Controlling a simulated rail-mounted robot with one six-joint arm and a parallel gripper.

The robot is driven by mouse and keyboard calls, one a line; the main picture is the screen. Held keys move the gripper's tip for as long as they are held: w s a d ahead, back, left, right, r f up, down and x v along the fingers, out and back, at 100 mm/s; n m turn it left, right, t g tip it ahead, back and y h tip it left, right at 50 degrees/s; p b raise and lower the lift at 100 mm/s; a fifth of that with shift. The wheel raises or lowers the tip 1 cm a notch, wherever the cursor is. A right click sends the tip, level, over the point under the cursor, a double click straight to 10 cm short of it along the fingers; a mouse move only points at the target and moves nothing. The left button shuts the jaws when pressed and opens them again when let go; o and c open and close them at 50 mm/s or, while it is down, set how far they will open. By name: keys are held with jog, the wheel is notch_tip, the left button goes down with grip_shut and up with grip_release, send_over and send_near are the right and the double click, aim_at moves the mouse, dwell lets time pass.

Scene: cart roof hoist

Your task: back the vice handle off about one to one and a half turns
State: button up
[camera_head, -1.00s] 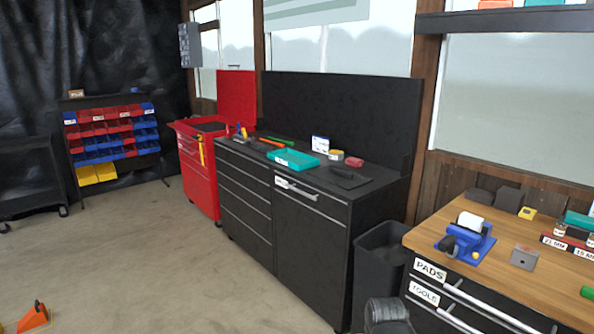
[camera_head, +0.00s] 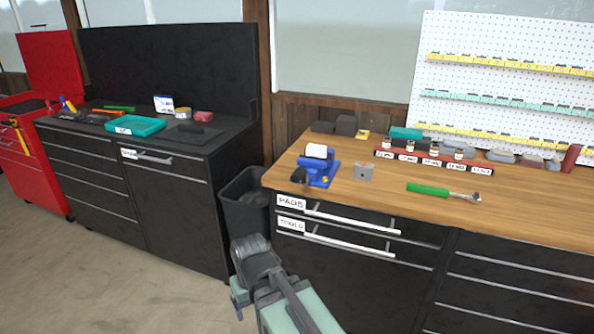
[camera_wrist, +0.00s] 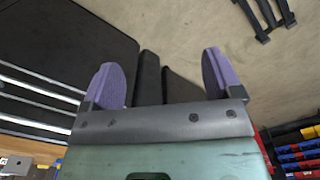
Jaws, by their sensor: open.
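The blue vice (camera_head: 322,172) stands at the left end of the wooden bench top (camera_head: 380,185), with a white cylindrical thing between or on its jaws. A dark part, perhaps its handle end, shows at its front left (camera_head: 299,175); the handle itself is too small to make out. My gripper (camera_wrist: 165,85) has two purple fingers, wide apart and empty in the wrist view. In the head view my arm is low in front of the bench drawers, well below and apart from the vice, and a purple fingertip (camera_head: 238,305) shows.
A grey block (camera_head: 365,171), a green-handled tool (camera_head: 443,191) and a rack of small jars (camera_head: 430,159) lie right of the vice. A dark bin (camera_head: 245,198) stands between the bench and the black cabinet (camera_head: 180,215). Drawer handles (camera_head: 340,241) stick out in front.

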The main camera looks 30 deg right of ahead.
aim_at(303, 175)
jog(key=shift+c, duration=0.4)
